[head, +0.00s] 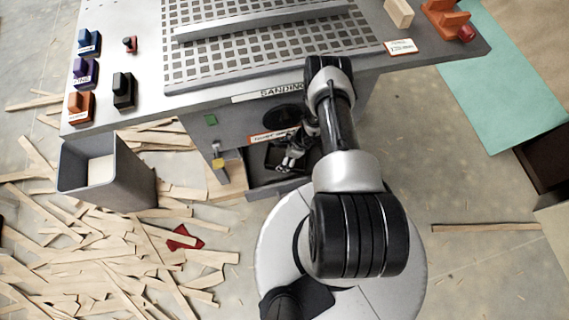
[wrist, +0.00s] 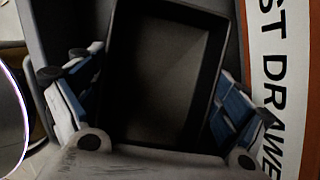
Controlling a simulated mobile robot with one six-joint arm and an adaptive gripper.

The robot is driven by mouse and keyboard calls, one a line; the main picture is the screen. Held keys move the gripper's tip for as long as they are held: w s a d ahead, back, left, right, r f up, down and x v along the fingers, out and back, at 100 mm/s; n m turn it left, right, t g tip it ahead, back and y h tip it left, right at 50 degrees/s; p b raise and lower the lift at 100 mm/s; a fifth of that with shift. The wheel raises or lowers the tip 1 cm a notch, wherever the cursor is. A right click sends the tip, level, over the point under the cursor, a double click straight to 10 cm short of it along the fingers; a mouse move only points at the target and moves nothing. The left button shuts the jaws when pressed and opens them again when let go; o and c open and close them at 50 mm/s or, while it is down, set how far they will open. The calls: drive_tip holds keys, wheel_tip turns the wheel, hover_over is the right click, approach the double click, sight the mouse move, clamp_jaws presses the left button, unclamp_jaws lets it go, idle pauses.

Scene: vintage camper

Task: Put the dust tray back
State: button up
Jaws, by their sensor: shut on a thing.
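The dust tray (head: 273,157) is a small black open box at the front of the sanding table. In the wrist view the tray (wrist: 165,75) lies between the two fingers and looks empty inside. My gripper (head: 290,160) is shut on it, with a blue-and-white finger along each side in the wrist view (wrist: 158,95). The grey drawer (head: 262,186) stands out below the table, and the tray is in or just over it; the exact gap cannot be told. A white label with an orange border (head: 272,136) reads partly "DUST DRAWER" in the wrist view (wrist: 285,80).
The sanding table (head: 240,55) has a perforated top and several coloured blocks at its left. A grey bin (head: 105,175) stands at the left front. Wood strips (head: 110,250) litter the left floor. A yellow-handled piece (head: 220,163) is left of the drawer. The right floor is mostly clear.

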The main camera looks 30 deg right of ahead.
drive_tip(key=shift+f+b, duration=1.4)
drive_tip(key=shift+f, duration=1.65)
drive_tip(key=shift+f, duration=0.2)
drive_tip(key=o, duration=0.9)
drive_tip(key=p+v, duration=0.5)
drive_tip(key=v, duration=0.6)
drive_tip(key=shift+r, duration=0.1)
drive_tip(key=shift+s+d+r+p, duration=0.2)
drive_tip(key=shift+r+p, duration=0.15)
drive_tip(key=shift+r, duration=0.2)
